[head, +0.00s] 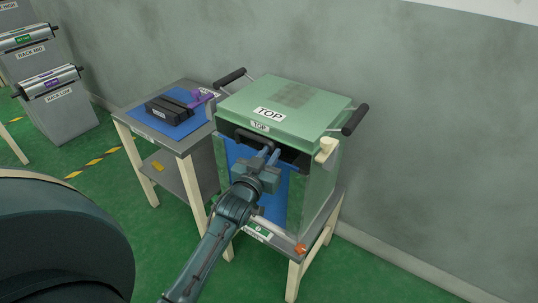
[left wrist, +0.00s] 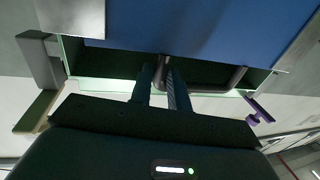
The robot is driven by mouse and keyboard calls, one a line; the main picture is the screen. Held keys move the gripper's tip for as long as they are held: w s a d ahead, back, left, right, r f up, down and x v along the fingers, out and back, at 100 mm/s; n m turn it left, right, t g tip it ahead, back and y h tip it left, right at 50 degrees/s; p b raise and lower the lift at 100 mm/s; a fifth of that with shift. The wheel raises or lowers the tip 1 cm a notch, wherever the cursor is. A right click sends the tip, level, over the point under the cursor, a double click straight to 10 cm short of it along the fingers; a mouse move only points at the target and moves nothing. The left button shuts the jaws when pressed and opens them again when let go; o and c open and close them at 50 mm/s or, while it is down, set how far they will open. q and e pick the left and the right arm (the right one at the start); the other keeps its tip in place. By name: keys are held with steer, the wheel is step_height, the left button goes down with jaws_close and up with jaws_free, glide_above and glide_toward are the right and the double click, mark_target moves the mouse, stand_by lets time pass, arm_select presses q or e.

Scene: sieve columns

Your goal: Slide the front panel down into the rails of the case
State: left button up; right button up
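The green case (head: 318,190) stands on a small table, with a green top marked TOP (head: 290,95). A blue panel (head: 240,160), which I take for the front panel, is upright between the case's green sides. It also shows in the left wrist view (left wrist: 200,25). A dark handle (head: 243,133) is near its upper edge, below a second TOP label. My left gripper (head: 270,153) is at the handle's right end; in the left wrist view its narrowly spaced fingers (left wrist: 163,88) lie on either side of a handle post. The panel's lower part is partly hidden by my arm.
A side table (head: 180,145) at the left carries a blue mat with a black block and a purple part (head: 202,98). Black side handles (head: 355,119) stick out from the case top. Grey racks (head: 60,120) stand far left. Green floor at the right is clear.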

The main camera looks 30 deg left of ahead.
arm_select(q)
steer(key=shift+f+b, duration=0.5)
steer(key=shift+f, duration=0.2)
arm_select(e)
steer(key=shift+f, duration=0.5)
arm_select(q)
steer(key=o, duration=0.6)
steer(key=shift+c, duration=0.2)
steer(key=s+d+p, duration=0.1)
steer(key=s, duration=1.2)
steer(key=shift+d, duration=0.3)
arm_select(e)
steer(key=shift+w+a+f+g, duration=0.15)
steer(key=shift+a+f+g, duration=0.1)
steer(key=shift+f, duration=0.25)
steer(key=shift+w+a+f+g, duration=0.1)
steer(key=shift+a+f+g, duration=0.1)
steer(key=shift+f, duration=0.3)
arm_select(q)
steer(key=shift+f, duration=0.1)
